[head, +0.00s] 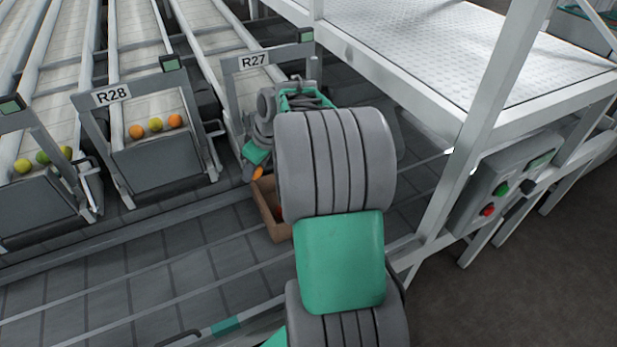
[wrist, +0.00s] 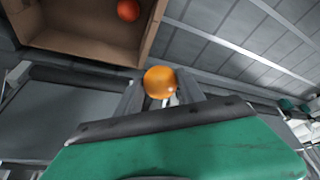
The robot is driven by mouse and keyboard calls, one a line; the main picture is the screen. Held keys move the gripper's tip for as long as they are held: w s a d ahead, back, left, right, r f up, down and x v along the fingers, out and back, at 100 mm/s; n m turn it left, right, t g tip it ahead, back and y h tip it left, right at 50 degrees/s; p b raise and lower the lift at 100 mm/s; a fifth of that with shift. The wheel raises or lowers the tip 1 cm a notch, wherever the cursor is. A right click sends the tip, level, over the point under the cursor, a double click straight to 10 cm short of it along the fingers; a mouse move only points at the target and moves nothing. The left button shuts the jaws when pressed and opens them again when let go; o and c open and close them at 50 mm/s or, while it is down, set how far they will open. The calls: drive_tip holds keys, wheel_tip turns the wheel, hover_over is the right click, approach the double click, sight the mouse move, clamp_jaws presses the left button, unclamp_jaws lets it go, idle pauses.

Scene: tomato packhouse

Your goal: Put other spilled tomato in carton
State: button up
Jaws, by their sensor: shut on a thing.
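My gripper (wrist: 163,93) is shut on an orange tomato (wrist: 160,81), which sits between the fingertips in the wrist view. The tomato also shows in the head view (head: 257,173), at the far left corner of the carton. The brown open carton (head: 274,228) stands on the grey belt, partly hidden by my arm. Its wall (wrist: 147,40) shows at the upper left of the wrist view, and the held tomato appears just outside that wall. A red tomato (wrist: 128,10) lies inside the carton.
Lane R28 (head: 150,165) holds several tomatoes at its end. The R27 lane end (head: 252,62) is just behind my gripper. A white platform frame (head: 490,110) and a control box (head: 508,185) stand to the right. The belt left of the carton is clear.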

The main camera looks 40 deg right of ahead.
drive_tip(key=s+d+f+n+b, duration=0.1)
drive_tip(key=s+d+f, duration=0.25)
drive_tip(key=d, duration=0.25)
drive_tip(key=s+d+f+n, duration=0.1)
drive_tip(key=s+d+f, duration=0.25)
drive_tip(key=d, duration=0.35)
drive_tip(key=shift+y, duration=0.4)
wheel_tip(320, 180, down, 11)
drive_tip(key=b, duration=0.8)
drive_tip(key=shift+a+f+b, duration=0.15)
drive_tip(key=shift+b, duration=0.2)
drive_tip(key=shift+f+b, duration=0.4)
drive_tip(key=shift+f, duration=0.2)
drive_tip(key=o, duration=1)
drive_tip(key=c, duration=0.3)
drive_tip(key=shift+r+p, duration=2.5)
drive_tip(key=shift+r, duration=1.05)
